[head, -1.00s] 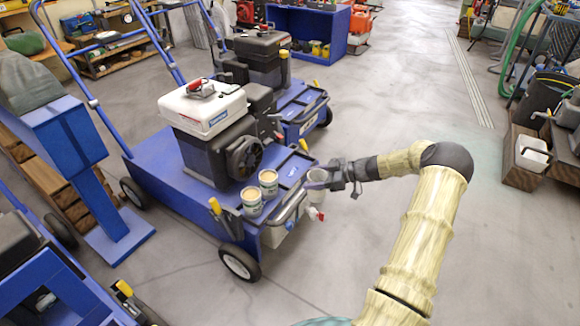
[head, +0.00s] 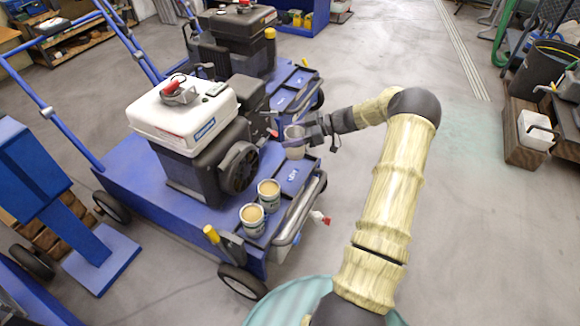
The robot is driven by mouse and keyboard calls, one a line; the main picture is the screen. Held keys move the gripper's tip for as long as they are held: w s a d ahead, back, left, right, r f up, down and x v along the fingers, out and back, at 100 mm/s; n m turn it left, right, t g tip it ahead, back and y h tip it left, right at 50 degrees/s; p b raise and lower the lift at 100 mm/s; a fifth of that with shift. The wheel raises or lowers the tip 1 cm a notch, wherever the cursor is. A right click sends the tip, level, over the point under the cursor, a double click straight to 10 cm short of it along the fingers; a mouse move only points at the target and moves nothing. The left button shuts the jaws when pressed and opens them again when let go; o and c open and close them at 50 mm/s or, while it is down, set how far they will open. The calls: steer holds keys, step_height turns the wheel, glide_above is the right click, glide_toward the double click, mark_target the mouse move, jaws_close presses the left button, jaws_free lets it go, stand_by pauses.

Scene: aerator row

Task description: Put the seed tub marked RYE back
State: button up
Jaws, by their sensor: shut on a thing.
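My gripper (head: 300,134) is shut on a pale tub (head: 295,146) at the front edge of the near blue aerator (head: 133,178). The tub is upright, above or on the deck's far end; I cannot tell whether it touches. Its marking is not readable. Two more seed tubs with tan tops, one nearer (head: 252,219) and one just behind it (head: 269,193), stand on the deck. Their labels are too small to read. A blue recessed tray area (head: 292,178) lies between these tubs and the held one.
The white-topped engine (head: 185,115) rises beside the tubs. A second aerator (head: 290,85) is close behind.

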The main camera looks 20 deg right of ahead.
steer(key=shift+w, duration=0.1)
steer(key=shift+a, duration=0.1)
steer(key=shift+f, duration=0.15)
step_height(320, 180, down, 4)
steer(key=shift+f+b, duration=0.1)
steer(key=shift+b, duration=1.05)
steer(key=shift+f, duration=0.3)
steer(key=shift+a+r, duration=0.1)
steer(key=shift+a, duration=0.05)
